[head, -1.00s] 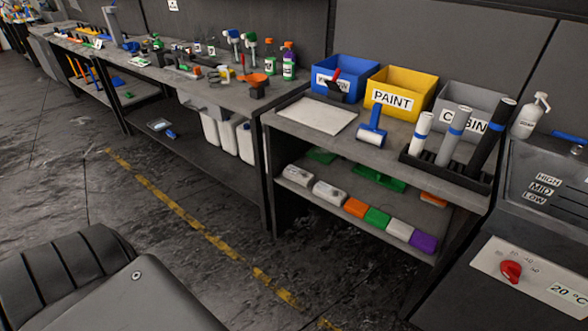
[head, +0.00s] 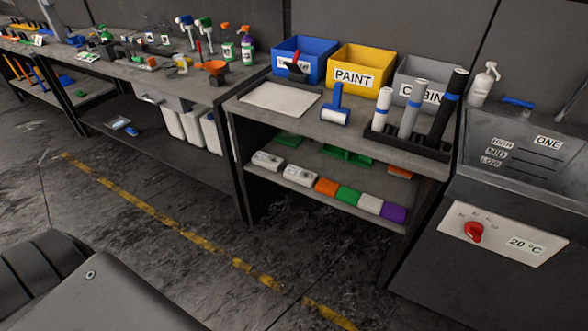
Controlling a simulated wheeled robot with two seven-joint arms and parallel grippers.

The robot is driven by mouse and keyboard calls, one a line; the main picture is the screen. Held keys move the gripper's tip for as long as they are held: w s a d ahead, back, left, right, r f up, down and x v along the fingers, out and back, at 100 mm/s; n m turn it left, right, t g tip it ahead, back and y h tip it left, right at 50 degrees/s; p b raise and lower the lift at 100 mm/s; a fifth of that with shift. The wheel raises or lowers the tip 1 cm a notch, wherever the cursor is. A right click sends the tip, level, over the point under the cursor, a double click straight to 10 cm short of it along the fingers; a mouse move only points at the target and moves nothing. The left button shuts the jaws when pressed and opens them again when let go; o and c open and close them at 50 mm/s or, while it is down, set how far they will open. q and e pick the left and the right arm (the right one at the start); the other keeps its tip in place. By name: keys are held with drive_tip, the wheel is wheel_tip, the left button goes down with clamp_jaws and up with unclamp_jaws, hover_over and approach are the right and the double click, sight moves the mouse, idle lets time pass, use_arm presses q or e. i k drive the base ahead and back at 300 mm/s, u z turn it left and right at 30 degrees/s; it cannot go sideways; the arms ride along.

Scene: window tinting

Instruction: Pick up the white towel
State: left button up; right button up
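A small white folded block, which looks like a towel (head: 370,204), lies on the lower shelf of the bench. It sits in a row between a green one (head: 347,195) and a purple one (head: 393,214), with an orange one (head: 326,187) at the row's left. A flat white sheet (head: 281,98) lies on the bench top; I cannot tell whether it is cloth. Neither of my grippers is in view.
The bench top (head: 318,131) holds blue (head: 298,62), yellow (head: 361,68) and grey bins, a blue roller (head: 336,108) and a rack of rolls. Two white blocks sit left on the lower shelf. A sink unit (head: 505,215) stands right. The floor (head: 200,280) before the bench is clear.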

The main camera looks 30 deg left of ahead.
sight(304, 176)
drive_tip(key=k, duration=0.5)
drive_tip(key=u, duration=1.55)
drive_tip(key=i, duration=1.35)
drive_tip(key=z, duration=1.45)
